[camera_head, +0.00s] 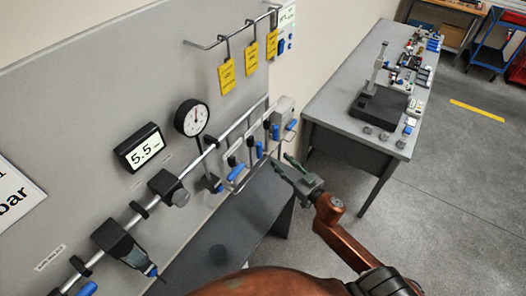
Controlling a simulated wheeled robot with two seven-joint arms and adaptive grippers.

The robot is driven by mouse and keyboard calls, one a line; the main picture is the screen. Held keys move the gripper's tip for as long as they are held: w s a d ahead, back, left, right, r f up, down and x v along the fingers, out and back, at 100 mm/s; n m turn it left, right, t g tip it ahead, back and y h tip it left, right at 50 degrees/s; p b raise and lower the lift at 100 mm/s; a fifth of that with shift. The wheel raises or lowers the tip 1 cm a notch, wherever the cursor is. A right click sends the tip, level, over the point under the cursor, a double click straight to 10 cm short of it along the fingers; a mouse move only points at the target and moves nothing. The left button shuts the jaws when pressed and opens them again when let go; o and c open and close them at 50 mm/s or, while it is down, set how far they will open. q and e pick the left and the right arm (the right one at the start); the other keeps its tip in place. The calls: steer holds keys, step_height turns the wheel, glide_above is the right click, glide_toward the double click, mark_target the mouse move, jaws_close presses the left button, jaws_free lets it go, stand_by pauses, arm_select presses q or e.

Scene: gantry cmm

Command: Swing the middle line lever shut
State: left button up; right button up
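A row of small line valves with black tops and blue lever handles runs along the lower edge of the grey panel, right of the round gauge. One blue lever (235,171) is at the near end, another blue lever (259,150) is in the middle, and a further blue lever (275,131) is at the far end. The near one leans out from the panel; the other two hang roughly downward. My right gripper (279,159) is open and empty, its green-tipped fingers pointing at the panel just right of and below the middle lever, apparently apart from it. My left gripper is out of view.
A pipe (238,129) crosses the panel beside the round gauge (192,117) and the 5.5 display (140,147). Yellow tags (227,76) hang from a rail above. A dark shelf (223,238) lies below. A grey bench (330,107) stands right, with open floor beyond.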

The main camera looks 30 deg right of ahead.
mark_target(259, 150)
steer(key=w+a+r+n+y+p, duration=0.1)
steer(key=w+a+y, duration=0.1)
steer(key=w+a, duration=0.3)
steer(key=w, duration=0.3)
steer(key=shift+n+y, duration=0.3)
steer(key=shift+y, duration=0.1)
jaws_close()
steer(key=shift+d, duration=0.1)
stand_by(0.4)
